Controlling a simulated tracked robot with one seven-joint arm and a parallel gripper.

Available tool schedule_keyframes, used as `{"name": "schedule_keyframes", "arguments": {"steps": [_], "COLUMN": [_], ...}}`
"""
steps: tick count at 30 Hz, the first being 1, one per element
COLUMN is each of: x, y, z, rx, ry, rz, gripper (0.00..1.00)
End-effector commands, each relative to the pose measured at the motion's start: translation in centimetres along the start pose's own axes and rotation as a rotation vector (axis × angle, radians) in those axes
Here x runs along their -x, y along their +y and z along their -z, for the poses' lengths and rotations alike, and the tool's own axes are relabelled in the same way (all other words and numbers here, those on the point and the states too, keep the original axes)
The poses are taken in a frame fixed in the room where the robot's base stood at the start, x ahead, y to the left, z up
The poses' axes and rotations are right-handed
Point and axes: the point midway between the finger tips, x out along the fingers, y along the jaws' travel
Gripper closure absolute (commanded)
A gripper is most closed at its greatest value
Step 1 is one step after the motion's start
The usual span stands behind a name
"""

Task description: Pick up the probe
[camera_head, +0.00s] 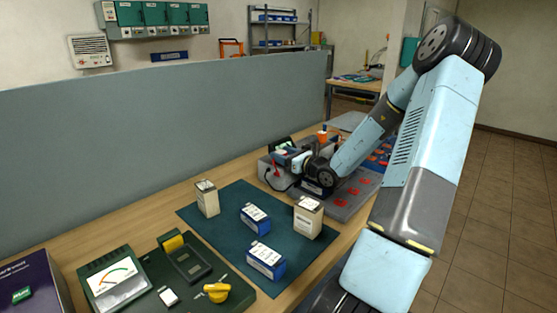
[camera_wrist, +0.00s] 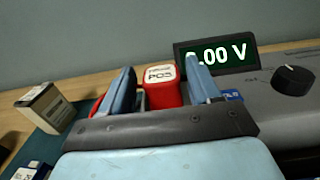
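The probe (camera_wrist: 164,88) is a red block with a white top label reading "POS". In the wrist view it stands upright between the two fingers of my gripper (camera_wrist: 163,85), or just beyond them. The fingers are apart, with a visible gap on the left side of the probe and a narrower one on the right. I see no clear grip on it. In the head view my gripper (camera_head: 290,158) is low over the grey tester at the far end of the bench, and it hides most of the probe there.
A display reading "0.00 V" (camera_wrist: 216,54) stands close behind the right finger, with a black knob (camera_wrist: 293,80) to its right. A beige battery (camera_wrist: 46,107) is to the left. In the head view, several batteries stand on a green mat (camera_head: 225,235); a grey partition (camera_head: 150,125) runs behind.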

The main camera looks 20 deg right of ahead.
Motion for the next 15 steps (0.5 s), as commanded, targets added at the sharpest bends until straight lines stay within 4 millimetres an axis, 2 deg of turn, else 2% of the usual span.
{"name": "schedule_keyframes", "arguments": {"steps": [1, 12, 15], "x": [0.0, 0.0, 0.0], "y": [0.01, 0.03, 0.03], "z": [0.0, 0.0, -0.01], "rx": [0.0, 0.0, 0.0], "ry": [0.0, 0.0, 0.0], "rz": [0.0, -0.001, -0.001], "gripper": [0.43, 0.78, 0.84]}}
